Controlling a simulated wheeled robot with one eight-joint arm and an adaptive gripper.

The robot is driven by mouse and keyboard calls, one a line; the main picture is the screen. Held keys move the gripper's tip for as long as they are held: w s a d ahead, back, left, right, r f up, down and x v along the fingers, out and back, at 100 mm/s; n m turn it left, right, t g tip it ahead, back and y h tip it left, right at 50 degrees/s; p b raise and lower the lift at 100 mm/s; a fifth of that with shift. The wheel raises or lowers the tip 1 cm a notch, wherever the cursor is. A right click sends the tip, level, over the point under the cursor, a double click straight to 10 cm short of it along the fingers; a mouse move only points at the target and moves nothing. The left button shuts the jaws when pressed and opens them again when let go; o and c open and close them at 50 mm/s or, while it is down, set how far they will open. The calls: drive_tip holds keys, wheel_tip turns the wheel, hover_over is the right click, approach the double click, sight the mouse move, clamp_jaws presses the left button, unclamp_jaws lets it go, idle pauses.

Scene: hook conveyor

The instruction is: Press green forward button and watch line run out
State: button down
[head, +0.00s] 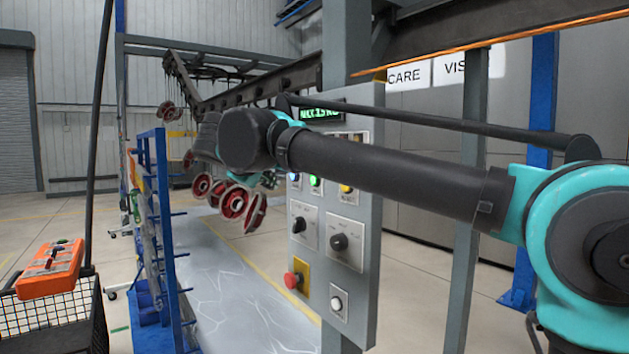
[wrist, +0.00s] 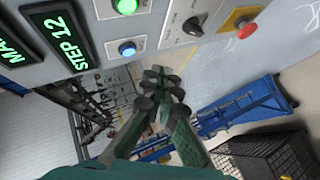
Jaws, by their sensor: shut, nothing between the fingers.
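The grey control panel (head: 363,220) stands upright at the middle of the head view. Its green-lit button (head: 315,182) is in the upper row, right of a blue-lit button (head: 294,177). In the wrist view the green button (wrist: 125,5) is at the top edge, with the blue button (wrist: 127,48) below it. My gripper (wrist: 162,92) is shut and empty, its dark fingertips together below the blue button in the picture and apart from the green one. In the head view my arm hides most of the gripper; a teal part (head: 268,181) shows left of the panel.
The panel also has dark selector knobs (head: 339,242) and a red stop button (head: 292,280). A green display (wrist: 60,40) reads "STEP 12". Red wheel-like parts (head: 233,201) hang from the overhead conveyor (head: 260,88).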

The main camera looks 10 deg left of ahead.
drive_tip(key=w+d, duration=0.5)
drive_tip(key=w, duration=0.1)
drive_tip(key=shift+w+d, duration=0.35)
drive_tip(key=shift+d, duration=0.05)
drive_tip(key=shift+w+d, duration=0.15)
idle(1.5)
drive_tip(key=shift+w+d, duration=0.1)
drive_tip(key=shift+w, duration=0.1)
